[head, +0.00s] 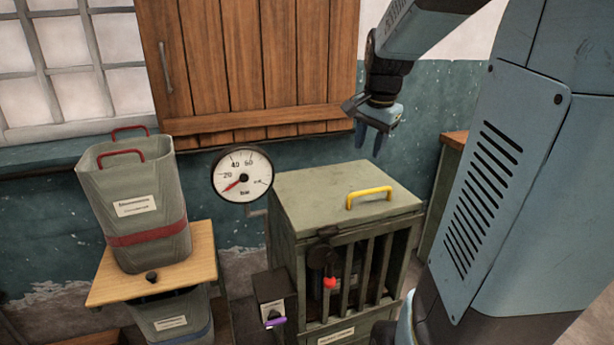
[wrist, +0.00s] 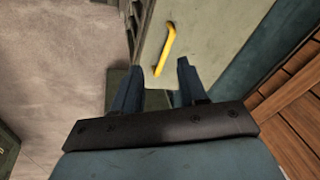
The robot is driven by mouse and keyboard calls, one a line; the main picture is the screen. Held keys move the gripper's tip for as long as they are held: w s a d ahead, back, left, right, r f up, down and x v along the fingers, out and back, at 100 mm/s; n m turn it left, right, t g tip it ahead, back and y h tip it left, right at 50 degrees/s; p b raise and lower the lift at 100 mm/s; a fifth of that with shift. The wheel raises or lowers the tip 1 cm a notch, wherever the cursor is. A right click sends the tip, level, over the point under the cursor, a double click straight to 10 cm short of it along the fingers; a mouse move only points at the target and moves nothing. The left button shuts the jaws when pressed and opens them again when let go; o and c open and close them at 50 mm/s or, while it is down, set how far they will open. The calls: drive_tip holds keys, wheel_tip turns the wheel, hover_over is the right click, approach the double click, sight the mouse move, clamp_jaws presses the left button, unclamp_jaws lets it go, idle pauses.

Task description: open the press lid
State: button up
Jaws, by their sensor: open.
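The press is a grey-green box with a barred front. Its flat lid (head: 315,192) is shut in the head view, and a yellow handle (head: 369,196) stands near the lid's front right. The handle also shows in the wrist view (wrist: 165,48), ahead of the fingers, with the lid (wrist: 205,35) around it. My gripper (head: 377,145) is open and empty, above the back part of the lid in the head picture and apart from the handle. In the wrist view my gripper (wrist: 155,80) has its two fingers spread, with the handle's near end just beyond the gap between them.
A pressure gauge (head: 242,175) is on the wall left of the press. A small box with a purple lever (head: 275,321) is at the press's left front. A grey bin (head: 140,208) stands on a wooden board (head: 104,289). A wooden cabinet (head: 240,60) hangs behind.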

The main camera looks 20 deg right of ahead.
drive_tip(key=w+d+f+m+g, duration=0.1)
drive_tip(key=w+d+f+m, duration=0.2)
drive_tip(key=w+d+m, duration=0.4)
drive_tip(key=n, duration=0.1)
approach(375, 190)
drive_tip(key=shift+y, duration=0.3)
drive_tip(key=f, duration=0.2)
drive_tip(key=w+f, duration=0.1)
drive_tip(key=f, duration=0.5)
drive_tip(key=shift+w+d, duration=0.35)
drive_tip(key=shift+w, duration=0.05)
clamp_jaws()
